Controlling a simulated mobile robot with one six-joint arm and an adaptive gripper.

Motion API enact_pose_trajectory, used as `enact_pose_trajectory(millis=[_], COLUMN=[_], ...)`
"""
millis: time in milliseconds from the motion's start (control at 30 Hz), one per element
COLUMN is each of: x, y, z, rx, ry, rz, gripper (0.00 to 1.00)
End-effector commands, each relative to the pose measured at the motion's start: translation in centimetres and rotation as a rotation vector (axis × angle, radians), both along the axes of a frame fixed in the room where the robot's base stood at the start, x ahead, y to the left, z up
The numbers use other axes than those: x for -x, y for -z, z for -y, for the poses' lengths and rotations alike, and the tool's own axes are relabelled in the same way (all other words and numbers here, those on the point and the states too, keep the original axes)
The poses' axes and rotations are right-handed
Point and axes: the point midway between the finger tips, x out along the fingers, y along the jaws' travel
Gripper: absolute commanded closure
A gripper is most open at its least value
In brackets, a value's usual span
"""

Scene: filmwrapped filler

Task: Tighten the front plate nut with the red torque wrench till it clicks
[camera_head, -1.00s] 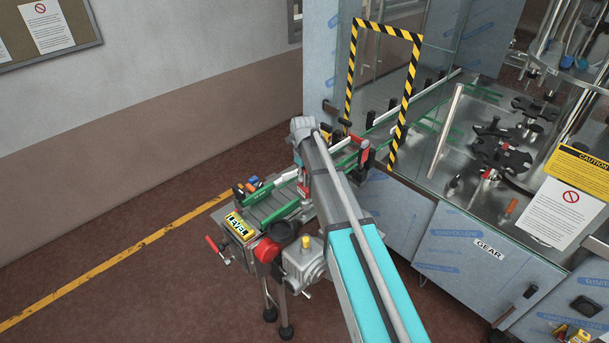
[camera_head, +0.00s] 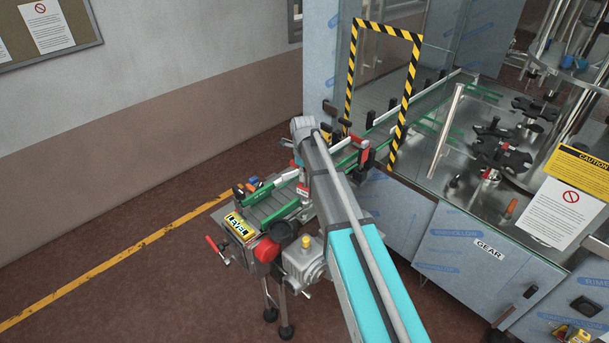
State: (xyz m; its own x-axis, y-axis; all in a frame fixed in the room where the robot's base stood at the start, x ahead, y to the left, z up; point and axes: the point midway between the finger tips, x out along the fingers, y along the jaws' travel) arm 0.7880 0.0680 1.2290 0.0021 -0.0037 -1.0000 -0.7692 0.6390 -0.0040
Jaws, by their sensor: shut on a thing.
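My arm reaches in from the bottom and covers part of a small conveyor (camera_head: 270,207). My gripper is hidden behind the arm, so what it holds cannot be seen. A small red piece (camera_head: 294,164) shows at the arm's left edge; I cannot tell whether it is part of the torque wrench. The front plate (camera_head: 240,248) is at that end, below a yellow-edged label (camera_head: 240,225). The nut cannot be made out.
A red round knob (camera_head: 266,249) and a grey gearbox (camera_head: 304,262) sit at the conveyor's near end. A striped frame (camera_head: 408,95) borders the machine's glass opening. A glass-walled machine (camera_head: 440,240) stands right. Floor (camera_head: 130,290) is clear at left.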

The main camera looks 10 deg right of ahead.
Motion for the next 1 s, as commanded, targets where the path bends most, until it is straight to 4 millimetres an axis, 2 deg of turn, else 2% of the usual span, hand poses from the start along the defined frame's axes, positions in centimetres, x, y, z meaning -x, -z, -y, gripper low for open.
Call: enact_pose_trajectory(millis=[233, 733, 1000], x=[-0.01, 0.0, 0.0], y=[-0.01, -0.01, -0.01], z=[0.01, 0.0, 0.0], rx=[0.0, 0.0, 0.0], ry=[-0.144, -0.193, -0.384], rz=[0.0, 0.0, 0.001], gripper=[1.0, 1.0, 1.0])
